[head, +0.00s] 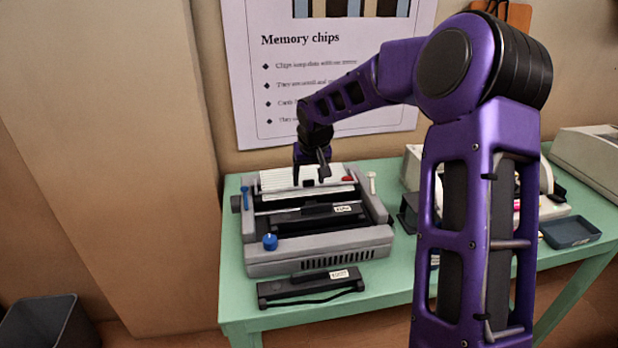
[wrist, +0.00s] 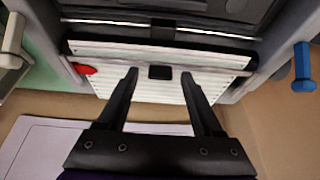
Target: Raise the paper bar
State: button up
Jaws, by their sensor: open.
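A grey printer (head: 318,246) stands on the green table. A pale bar (wrist: 205,57) crosses its rear, along the edge of a white ribbed panel (wrist: 160,92). A small dark tab (wrist: 160,72) sits at the bar's middle; it also shows in the head view (head: 308,183). My gripper (wrist: 160,75) is open and empty over the panel, with one finger on each side of the tab in the wrist view. I cannot tell whether the fingers touch anything. In the head view my gripper (head: 322,172) is small and dark above the printer's rear.
A red knob (wrist: 85,69), a blue lever (wrist: 303,66) and a pale lever (head: 371,182) flank the panel. A blue knob (head: 270,241) is at the printer's front left. A loose black cartridge (head: 309,287) lies in front. A poster (head: 335,75) hangs close behind.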

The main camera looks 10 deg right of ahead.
grip_shut()
dwell(1.4)
